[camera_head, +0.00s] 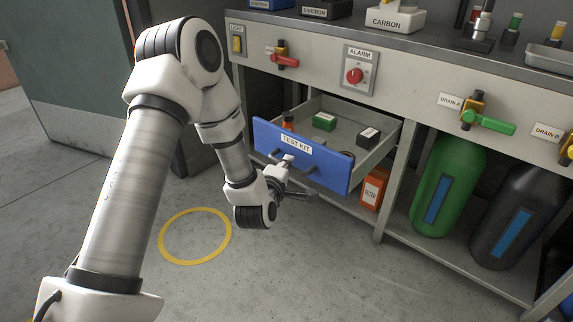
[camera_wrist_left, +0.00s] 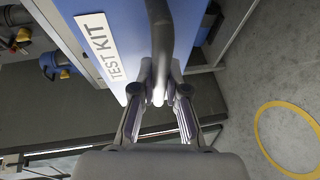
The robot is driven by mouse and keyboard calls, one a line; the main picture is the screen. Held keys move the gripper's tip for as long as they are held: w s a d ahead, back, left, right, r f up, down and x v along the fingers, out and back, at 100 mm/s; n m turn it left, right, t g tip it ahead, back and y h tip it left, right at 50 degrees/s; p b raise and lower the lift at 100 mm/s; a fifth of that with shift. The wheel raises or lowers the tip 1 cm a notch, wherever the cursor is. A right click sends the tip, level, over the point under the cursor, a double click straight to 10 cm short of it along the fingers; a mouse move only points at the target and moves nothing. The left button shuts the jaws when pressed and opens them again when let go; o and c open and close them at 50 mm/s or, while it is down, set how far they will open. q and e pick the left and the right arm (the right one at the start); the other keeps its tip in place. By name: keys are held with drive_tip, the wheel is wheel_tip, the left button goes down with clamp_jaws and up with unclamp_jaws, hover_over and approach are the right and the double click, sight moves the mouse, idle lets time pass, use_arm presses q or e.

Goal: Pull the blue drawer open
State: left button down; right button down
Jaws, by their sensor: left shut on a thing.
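The blue drawer (camera_head: 325,172), labelled TEST KIT, stands pulled out from the bench. Its inside shows, with a green box (camera_head: 324,121), a dark box (camera_head: 368,136) and a small orange-brown bottle (camera_head: 288,121) in it. A dark bar handle (camera_head: 311,167) runs along its front. My left gripper (camera_head: 287,170) is at the handle in front of the drawer. In the left wrist view, its two fingers (camera_wrist_left: 160,100) are on either side of the dark handle (camera_wrist_left: 160,45), shut on it, beside the blue front (camera_wrist_left: 120,50). My right gripper is in neither view.
Above the drawer are a red-handled valve (camera_head: 284,60) and an ALARM box (camera_head: 358,72). Below the bench stand an orange FILTER box (camera_head: 374,189), a green cylinder (camera_head: 446,185) and a black cylinder (camera_head: 515,215). The floor around the yellow ring (camera_head: 196,264) is clear.

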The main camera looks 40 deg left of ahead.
use_arm(q)
drive_tip(key=shift+s, duration=0.1)
idle(0.3)
drive_tip(key=c, duration=1.2)
unclamp_jaws()
drive_tip(key=v, duration=0.7)
drive_tip(key=shift+s+d, duration=0.1)
drive_tip(key=shift+s, duration=0.1)
